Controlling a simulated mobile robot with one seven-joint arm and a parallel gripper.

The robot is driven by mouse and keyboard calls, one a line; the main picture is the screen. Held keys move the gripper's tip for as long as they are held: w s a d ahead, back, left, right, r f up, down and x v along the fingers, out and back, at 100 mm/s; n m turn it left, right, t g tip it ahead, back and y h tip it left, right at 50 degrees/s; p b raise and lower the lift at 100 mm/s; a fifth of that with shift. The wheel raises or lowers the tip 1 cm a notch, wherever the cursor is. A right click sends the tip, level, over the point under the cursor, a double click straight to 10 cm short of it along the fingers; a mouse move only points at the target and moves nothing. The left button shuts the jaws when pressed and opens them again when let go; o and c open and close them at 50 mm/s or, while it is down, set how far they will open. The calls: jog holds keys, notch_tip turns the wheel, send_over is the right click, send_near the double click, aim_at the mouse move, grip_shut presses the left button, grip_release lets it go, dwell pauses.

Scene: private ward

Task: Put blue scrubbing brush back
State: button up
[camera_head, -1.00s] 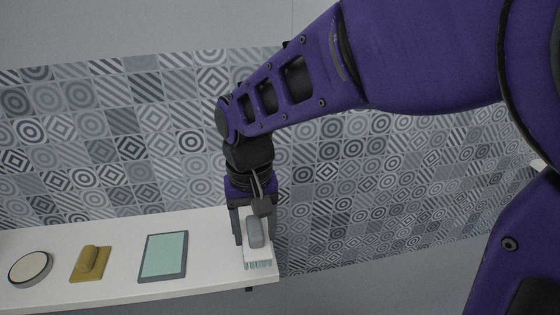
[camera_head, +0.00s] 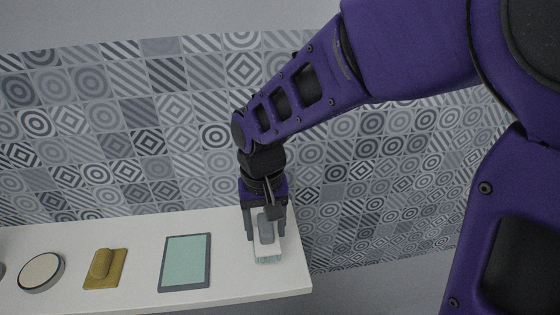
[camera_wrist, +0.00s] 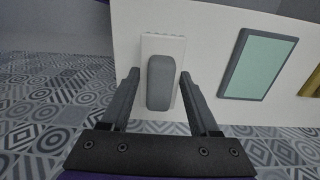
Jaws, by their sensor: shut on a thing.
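The scrubbing brush has a grey handle (camera_head: 266,230), a white body and pale blue bristles (camera_head: 268,260). It is at the right end of the white shelf (camera_head: 235,285). My gripper (camera_head: 266,232) points down, with one finger on each side of the brush, and is shut on it. In the wrist view the brush's grey handle (camera_wrist: 161,82) lies between the fingertips of my gripper (camera_wrist: 160,80). I cannot tell whether the brush touches the shelf or hangs just above it.
On the shelf to the left stand a grey-framed teal panel (camera_head: 186,262), a mustard block with a handle (camera_head: 105,268) and a round cream-topped disc (camera_head: 41,271). The panel also shows in the wrist view (camera_wrist: 258,67). A patterned tile wall (camera_head: 120,130) rises behind the shelf.

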aim_at(264, 223)
notch_tip(264, 223, down, 4)
jog(key=shift+f+b, duration=0.15)
jog(key=shift+b, duration=0.15)
jog(key=o, duration=1.3)
notch_tip(264, 223, up, 12)
jog(key=shift+a+r+p, duration=0.1)
jog(key=shift+r+p, duration=0.1)
jog(key=shift+p, duration=0.65)
